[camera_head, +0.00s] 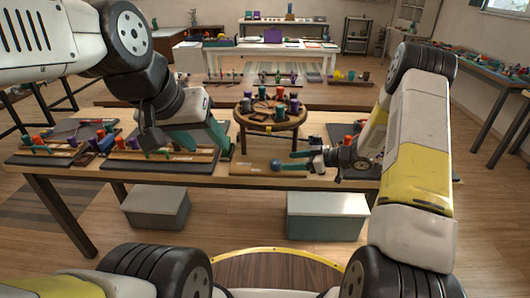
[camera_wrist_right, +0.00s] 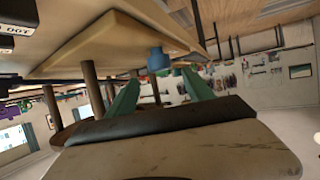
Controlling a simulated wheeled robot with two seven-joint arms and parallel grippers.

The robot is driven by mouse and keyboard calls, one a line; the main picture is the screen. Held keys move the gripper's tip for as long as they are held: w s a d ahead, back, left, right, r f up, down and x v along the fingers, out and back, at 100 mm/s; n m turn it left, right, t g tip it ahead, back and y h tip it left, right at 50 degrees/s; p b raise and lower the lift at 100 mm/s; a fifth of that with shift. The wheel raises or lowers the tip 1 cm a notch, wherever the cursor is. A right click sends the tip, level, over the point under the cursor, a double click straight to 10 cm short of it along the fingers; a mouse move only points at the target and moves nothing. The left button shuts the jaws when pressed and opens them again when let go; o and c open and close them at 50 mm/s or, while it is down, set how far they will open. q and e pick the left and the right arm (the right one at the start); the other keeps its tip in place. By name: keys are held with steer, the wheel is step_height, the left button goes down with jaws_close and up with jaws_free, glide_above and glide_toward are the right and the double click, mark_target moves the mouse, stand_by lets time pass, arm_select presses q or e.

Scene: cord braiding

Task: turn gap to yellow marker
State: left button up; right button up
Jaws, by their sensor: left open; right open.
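The round wooden braiding stand (camera_head: 284,121) stands on the table, with several coloured bobbins around its top. A small yellow mark (camera_head: 268,129) shows at its front rim. The gap between bobbins is too small to make out. My left gripper (camera_head: 222,143) is at the left of the stand, apart from it, with teal fingers; its tips are partly hidden by the arm. My right gripper (camera_head: 294,161) is open and empty, low in front of the stand at its right. In the right wrist view its teal fingers (camera_wrist_right: 160,88) are spread, with a blue knob (camera_wrist_right: 158,60) beyond them.
A wooden board (camera_head: 250,168) lies in front of the stand. Boards with coloured pegs (camera_head: 165,154) lie at the left of the table. Two grey boxes (camera_head: 325,216) stand on the floor below. Another table with pegs (camera_head: 225,92) is behind.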

mark_target(278, 161)
steer(key=x, duration=0.7)
steer(key=shift+a, duration=0.15)
steer(key=shift+c, duration=0.2)
jaws_close()
steer(key=shift+w+n+g+y, duration=0.15)
steer(key=shift+n+g+y, duration=0.35)
steer(key=shift+n+g, duration=1.8)
steer(key=shift+g, duration=0.3)
steer(key=shift+o, duration=0.2)
jaws_free()
